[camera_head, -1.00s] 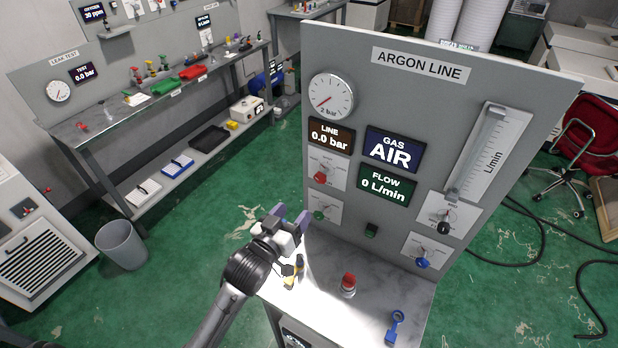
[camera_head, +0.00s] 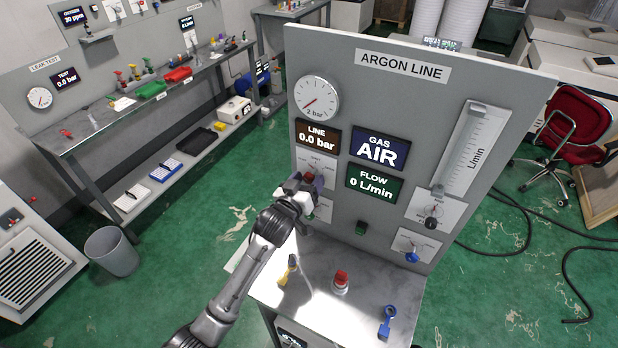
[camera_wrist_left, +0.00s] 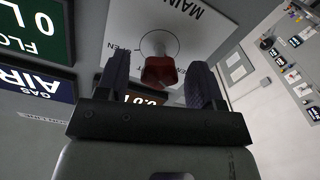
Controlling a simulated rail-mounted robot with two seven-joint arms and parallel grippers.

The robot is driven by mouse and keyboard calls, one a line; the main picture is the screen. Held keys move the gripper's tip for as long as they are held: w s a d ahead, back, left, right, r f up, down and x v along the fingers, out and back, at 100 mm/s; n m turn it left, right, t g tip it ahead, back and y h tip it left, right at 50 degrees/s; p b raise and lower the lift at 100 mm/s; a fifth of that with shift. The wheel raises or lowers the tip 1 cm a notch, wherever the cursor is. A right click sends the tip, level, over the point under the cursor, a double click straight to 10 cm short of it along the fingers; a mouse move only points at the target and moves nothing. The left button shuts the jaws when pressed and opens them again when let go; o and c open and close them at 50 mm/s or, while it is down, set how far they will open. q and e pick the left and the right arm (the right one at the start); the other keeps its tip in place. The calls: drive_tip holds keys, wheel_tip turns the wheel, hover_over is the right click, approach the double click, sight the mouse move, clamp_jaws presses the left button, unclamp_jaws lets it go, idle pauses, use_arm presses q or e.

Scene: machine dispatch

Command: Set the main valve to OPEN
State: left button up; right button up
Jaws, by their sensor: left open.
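The main valve is a red knob (camera_head: 309,177) on a white plate at the left of the argon panel. In the left wrist view the red knob (camera_wrist_left: 158,71) sits on a plate lettered MAIN, upside down, with a ring and small marks around it. My left gripper (camera_head: 304,184) is at this plate in the head view and partly covers it. In the left wrist view its open fingers (camera_wrist_left: 160,82) stand on either side of the knob, with visible gaps. My right gripper is not in view.
The gauge (camera_head: 317,98) points low and the line display (camera_head: 317,137) reads 0.0 bar. The gas display (camera_head: 380,148) reads AIR and the flow display (camera_head: 374,183) 0 L/min. Below stand a red button (camera_head: 341,278), a yellow-handled tool (camera_head: 288,270) and a blue tool (camera_head: 387,321).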

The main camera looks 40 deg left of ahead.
use_arm(q)
drive_tip(key=shift+w+a, duration=0.1)
drive_tip(key=shift+w, duration=0.35)
drive_tip(key=shift+c, duration=0.2)
drive_tip(key=c, duration=0.9)
